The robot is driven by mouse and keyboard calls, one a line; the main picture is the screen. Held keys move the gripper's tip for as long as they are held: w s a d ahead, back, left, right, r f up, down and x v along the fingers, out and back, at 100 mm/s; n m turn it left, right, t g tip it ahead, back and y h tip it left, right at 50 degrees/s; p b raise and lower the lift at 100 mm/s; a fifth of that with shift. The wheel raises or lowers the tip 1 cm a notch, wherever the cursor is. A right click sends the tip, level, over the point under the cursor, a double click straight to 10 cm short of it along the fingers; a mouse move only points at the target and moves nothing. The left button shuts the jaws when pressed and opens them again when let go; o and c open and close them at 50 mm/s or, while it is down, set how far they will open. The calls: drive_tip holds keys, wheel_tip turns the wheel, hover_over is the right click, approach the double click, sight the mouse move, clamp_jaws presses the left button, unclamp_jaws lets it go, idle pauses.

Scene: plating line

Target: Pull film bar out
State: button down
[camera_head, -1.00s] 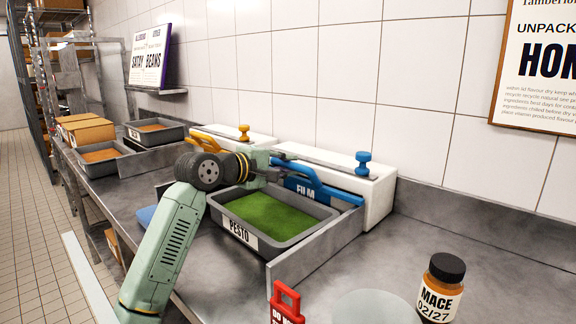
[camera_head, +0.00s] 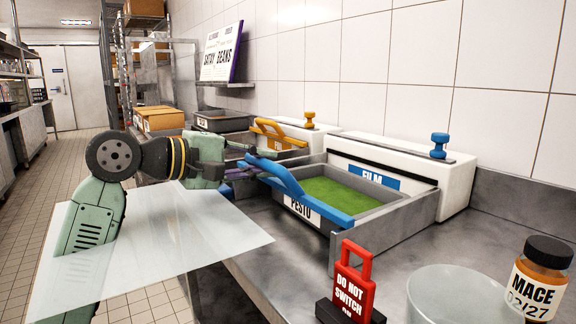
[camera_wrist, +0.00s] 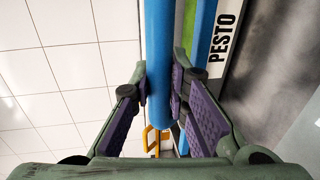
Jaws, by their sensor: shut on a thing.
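The blue film bar (camera_head: 316,204) with its raised blue handle is apart from the white film dispenser (camera_head: 459,186), which has a blue FILM label. The bar sits over the front side of the grey pesto tray (camera_head: 389,210), which holds green pesto. My gripper (camera_head: 240,170) is shut on the bar's handle at its left part. In the wrist view the blue bar (camera_wrist: 159,50) runs between my purple-padded fingers (camera_wrist: 157,88). I cannot make out any film between bar and dispenser.
A translucent sheet (camera_head: 160,245) spreads beside the counter at lower left. A red DO NOT SWITCH ON sign (camera_head: 353,286), a clear round bowl (camera_head: 450,296) and a MACE jar (camera_head: 536,283) stand at front right. A yellow-handled dispenser (camera_head: 318,143) is behind, left.

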drive_tip(key=shift+v, duration=0.75)
drive_tip(key=shift+f, duration=0.2)
drive_tip(key=c, duration=2)
unclamp_jaws()
drive_tip(key=shift+s, duration=0.1)
drive_tip(key=shift+o, duration=1.2)
drive_tip(key=shift+a, duration=0.25)
drive_tip(key=shift+o, duration=1.1)
drive_tip(key=shift+d, duration=0.1)
drive_tip(key=shift+r, duration=0.1)
drive_tip(key=v, duration=1.2)
